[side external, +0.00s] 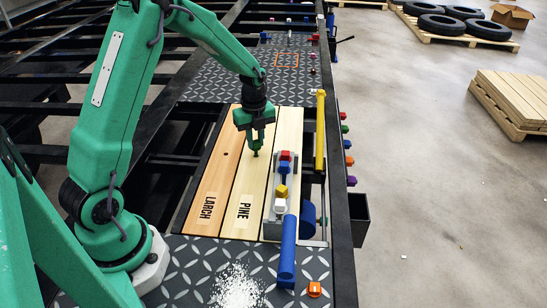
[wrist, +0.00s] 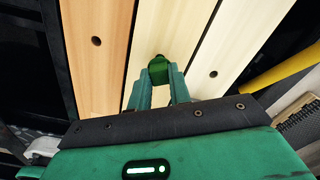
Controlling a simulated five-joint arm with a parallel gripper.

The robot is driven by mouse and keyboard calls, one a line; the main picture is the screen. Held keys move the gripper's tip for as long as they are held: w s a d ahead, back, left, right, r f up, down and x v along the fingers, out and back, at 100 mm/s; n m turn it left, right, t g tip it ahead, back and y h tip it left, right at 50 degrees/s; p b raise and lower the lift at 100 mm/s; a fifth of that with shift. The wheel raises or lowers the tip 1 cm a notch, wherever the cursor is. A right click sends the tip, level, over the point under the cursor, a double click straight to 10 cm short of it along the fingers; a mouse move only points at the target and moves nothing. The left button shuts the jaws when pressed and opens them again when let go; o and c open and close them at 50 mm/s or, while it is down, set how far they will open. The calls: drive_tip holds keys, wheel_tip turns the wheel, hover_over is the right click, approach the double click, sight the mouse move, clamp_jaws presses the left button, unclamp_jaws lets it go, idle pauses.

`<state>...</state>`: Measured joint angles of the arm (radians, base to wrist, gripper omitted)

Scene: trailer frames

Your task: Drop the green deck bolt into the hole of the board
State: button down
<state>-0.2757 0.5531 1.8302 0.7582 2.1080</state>
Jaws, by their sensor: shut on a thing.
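My gripper (side external: 256,143) is shut on the green deck bolt (side external: 255,153) and points down over the middle board, marked PINE (side external: 243,190). In the wrist view the bolt (wrist: 158,69) stands between the green fingertips (wrist: 160,82), over the pale middle board. I see no hole in the pine board; the bolt and gripper may cover it. I cannot tell whether the bolt's lower end touches the board. The orange board marked LARCH (side external: 211,185) lies to the left, with a dark hole (wrist: 96,41). The pale right board (wrist: 232,60) also shows a hole (wrist: 213,73).
A rack with red, blue, yellow and white pieces (side external: 281,190) stands over the right board. A yellow bar (side external: 320,130) and a blue cylinder (side external: 288,248) lie near the right. Several coloured pieces line the black frame's edge. White granules (side external: 238,287) lie on the front plate.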

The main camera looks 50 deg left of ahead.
drive_tip(key=shift+f, duration=1.45)
drive_tip(key=c, duration=1.2)
unclamp_jaws()
drive_tip(key=shift+r, duration=0.1)
drive_tip(key=shift+r, duration=3.75)
drive_tip(key=shift+r, duration=0.1)
